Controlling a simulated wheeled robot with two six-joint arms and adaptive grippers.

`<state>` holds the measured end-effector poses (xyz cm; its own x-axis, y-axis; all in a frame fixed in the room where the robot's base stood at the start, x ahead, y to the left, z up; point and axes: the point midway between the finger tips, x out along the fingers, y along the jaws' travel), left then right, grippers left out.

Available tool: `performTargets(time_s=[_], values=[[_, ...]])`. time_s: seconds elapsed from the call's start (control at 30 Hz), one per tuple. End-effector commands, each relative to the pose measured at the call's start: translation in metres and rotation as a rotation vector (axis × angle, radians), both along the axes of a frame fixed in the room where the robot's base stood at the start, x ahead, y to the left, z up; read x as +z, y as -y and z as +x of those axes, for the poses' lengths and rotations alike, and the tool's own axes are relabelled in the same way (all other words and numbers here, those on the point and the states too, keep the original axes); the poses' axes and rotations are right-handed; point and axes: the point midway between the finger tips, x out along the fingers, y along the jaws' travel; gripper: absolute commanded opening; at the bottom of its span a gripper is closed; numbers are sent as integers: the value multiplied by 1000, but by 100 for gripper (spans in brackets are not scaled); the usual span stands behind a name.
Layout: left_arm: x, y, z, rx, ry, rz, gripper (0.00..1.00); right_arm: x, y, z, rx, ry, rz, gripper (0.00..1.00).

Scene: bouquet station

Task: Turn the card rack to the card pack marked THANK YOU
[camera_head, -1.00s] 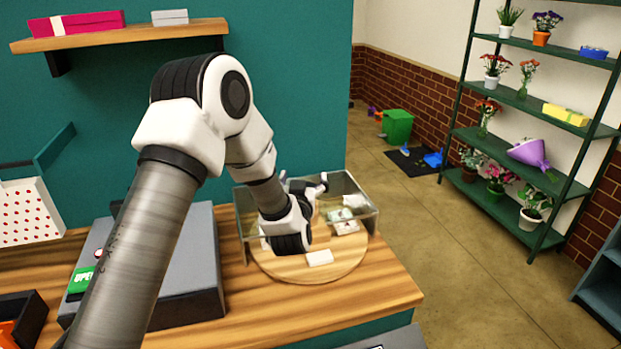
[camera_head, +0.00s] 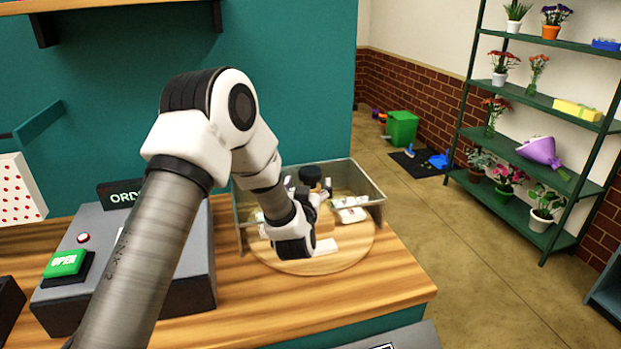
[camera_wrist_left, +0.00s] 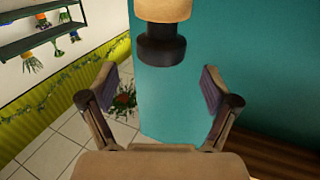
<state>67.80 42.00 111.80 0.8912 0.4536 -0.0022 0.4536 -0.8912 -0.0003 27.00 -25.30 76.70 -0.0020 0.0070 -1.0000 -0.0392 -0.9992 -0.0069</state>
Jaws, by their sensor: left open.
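The card rack is a round wooden turntable (camera_head: 345,256) on the counter, with a clear-walled box around its back and sides. White card packs (camera_head: 349,213) stand or lie on it, and one white pack (camera_head: 322,246) lies near its front edge. I cannot read THANK YOU on any pack. A black-topped post (camera_head: 311,175) rises at the rack's middle; in the left wrist view its black knob (camera_wrist_left: 160,47) shows with a wooden part. My left gripper (camera_head: 318,195) is over the rack beside the post. Its fingers are spread, with the knob ahead of the gap (camera_wrist_left: 160,80). My right gripper is out of view.
A grey box with a green OPEN button (camera_head: 65,263) stands left of the rack. The clear wall (camera_head: 362,177) stands close around my left gripper. The counter's right end is bare wood (camera_head: 400,285). A plant shelf (camera_head: 530,150) stands far right.

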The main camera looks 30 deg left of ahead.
Motion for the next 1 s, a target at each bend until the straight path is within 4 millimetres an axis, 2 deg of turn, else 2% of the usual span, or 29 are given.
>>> performTargets(time_s=[0.1,0.3,0.4,0.6,0.63,0.67,0.7,0.87,1.0], values=[[6,-11,20,2,2,1,88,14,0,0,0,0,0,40],[4,-26,51,1,0,1,88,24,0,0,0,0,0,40],[3,-30,57,1,0,1,88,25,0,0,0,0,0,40],[2,-30,58,0,0,1,88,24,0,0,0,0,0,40],[2,-30,58,0,0,1,84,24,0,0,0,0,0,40],[2,-30,58,0,0,0,73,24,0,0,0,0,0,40],[2,-30,58,0,0,0,59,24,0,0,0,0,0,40],[2,-30,58,1,0,0,3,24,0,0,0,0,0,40],[1,-31,58,-8,0,0,0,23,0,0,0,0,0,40]])
